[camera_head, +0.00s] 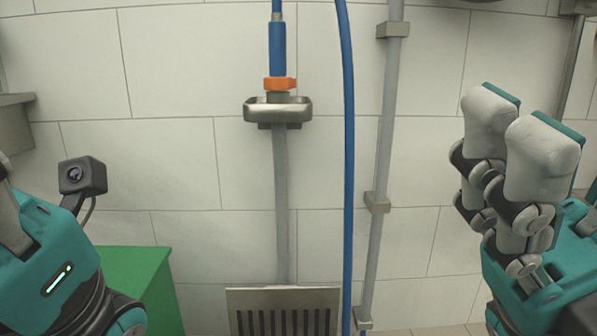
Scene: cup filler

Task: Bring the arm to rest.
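My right gripper (516,135) is at the right edge, raised in front of the tiled wall. Its two pale-tipped fingers point up and overlap in this view, so the gap between them cannot be judged. Nothing shows in its grasp. My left gripper (50,265) is low at the left edge, a teal body with a green light and a small black camera beside it. Its fingertips are cut off by the picture edge. Both grippers are apart from the blue hose nozzle (277,50), which has an orange collar and stands upright at a metal holder (300,108).
A blue hose (348,180) hangs down the middle. A grey pipe (384,140) runs down the wall to its right. A green box (130,270) stands behind my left arm. A slotted metal grate (285,296) is at bottom centre. The space between my arms is open.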

